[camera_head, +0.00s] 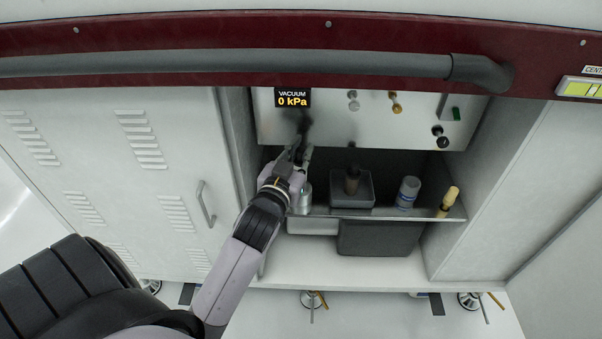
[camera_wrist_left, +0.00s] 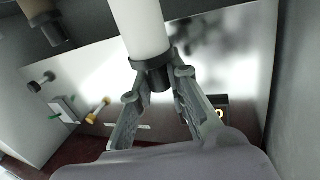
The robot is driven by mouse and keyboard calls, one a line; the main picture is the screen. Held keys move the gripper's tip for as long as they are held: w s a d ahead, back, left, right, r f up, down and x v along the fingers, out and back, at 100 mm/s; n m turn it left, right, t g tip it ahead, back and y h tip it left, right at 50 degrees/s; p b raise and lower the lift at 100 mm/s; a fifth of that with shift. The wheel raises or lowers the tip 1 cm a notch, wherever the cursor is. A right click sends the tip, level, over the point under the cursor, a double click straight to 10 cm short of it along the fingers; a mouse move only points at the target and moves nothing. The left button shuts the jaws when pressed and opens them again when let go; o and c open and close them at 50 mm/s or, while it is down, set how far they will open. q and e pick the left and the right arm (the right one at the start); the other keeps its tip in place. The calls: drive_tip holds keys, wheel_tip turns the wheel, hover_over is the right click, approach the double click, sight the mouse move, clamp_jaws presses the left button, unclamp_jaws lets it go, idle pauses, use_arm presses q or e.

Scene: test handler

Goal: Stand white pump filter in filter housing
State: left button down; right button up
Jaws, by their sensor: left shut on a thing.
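My left gripper (camera_head: 299,158) reaches into the open bay in front of the steel panel. In the left wrist view its two fingers (camera_wrist_left: 164,75) are shut on the dark collar of a white cylinder, the white pump filter (camera_wrist_left: 140,25). That view is upside down, so the filter hangs below the fingers. Its far end is out of frame. In the head view a pale grey cylindrical shape (camera_head: 304,200) shows under the gripper, at the shelf. I cannot tell whether it is the filter or the housing, or whether they touch. My right gripper is not in view.
The steel panel (camera_head: 330,128) carries knobs and a display (camera_head: 293,97) reading 0 kPa. A dark bin (camera_head: 378,239) is below.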

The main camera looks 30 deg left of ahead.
use_arm(q)
wheel_tip(320, 180, down, 2)
drive_tip(key=shift+f+b, duration=0.1)
drive_tip(key=shift+b, duration=0.25)
wheel_tip(320, 180, down, 4)
drive_tip(key=shift+r+b, duration=0.2)
drive_tip(key=shift+b, duration=0.5)
drive_tip(key=shift+r, duration=0.1)
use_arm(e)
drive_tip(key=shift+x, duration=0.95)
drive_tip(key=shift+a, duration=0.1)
use_arm(q)
drive_tip(key=c, duration=1.5)
unclamp_jaws()
drive_tip(key=shift+c, duration=0.2)
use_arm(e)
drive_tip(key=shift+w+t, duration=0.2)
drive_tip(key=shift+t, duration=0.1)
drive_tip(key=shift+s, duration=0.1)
